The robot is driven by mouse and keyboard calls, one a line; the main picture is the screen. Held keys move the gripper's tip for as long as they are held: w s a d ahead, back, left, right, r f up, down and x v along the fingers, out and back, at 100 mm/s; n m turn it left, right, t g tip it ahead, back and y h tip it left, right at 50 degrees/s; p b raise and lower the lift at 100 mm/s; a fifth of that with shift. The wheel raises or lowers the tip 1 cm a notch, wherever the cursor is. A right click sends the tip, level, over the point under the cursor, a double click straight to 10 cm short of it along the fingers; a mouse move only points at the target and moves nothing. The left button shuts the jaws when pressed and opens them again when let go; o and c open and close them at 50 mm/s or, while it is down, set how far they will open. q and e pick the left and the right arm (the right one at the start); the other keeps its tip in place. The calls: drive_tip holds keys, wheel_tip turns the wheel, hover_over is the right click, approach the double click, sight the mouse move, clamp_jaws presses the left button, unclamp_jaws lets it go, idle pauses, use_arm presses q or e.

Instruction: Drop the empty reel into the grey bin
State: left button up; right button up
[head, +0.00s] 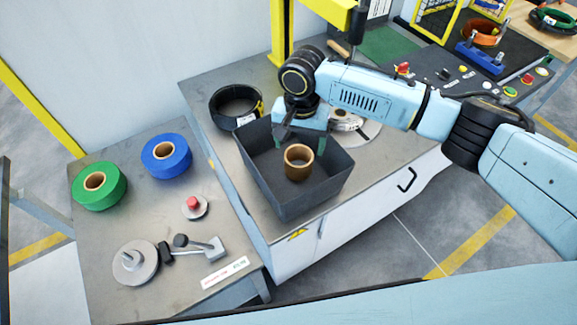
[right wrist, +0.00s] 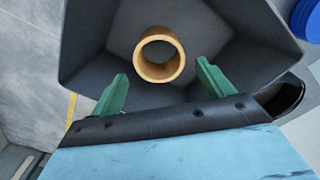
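The empty reel (head: 298,172), a short brown-gold ring, is inside the outline of the grey bin (head: 298,202). I cannot tell whether it rests on the bin's floor. My right gripper (head: 302,143) is over the bin's far side, pointing down into it, fingers spread apart. In the right wrist view, the reel (right wrist: 140,67) shows beyond the two green fingertips (right wrist: 162,72), touching neither, with the bin's dark walls (right wrist: 85,40) around it. My left gripper is not in view.
A black coil (head: 236,106) lies behind the bin. On the left table are a green reel (head: 110,186), a blue reel (head: 176,160), a red-knobbed disc (head: 193,206) and a metal spindle plate (head: 135,262). A yellow post (head: 279,40) stands behind my right arm.

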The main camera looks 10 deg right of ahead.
drive_tip(key=shift+o, duration=1)
wheel_tip(320, 180, up, 13)
drive_tip(key=shift+r, duration=0.2)
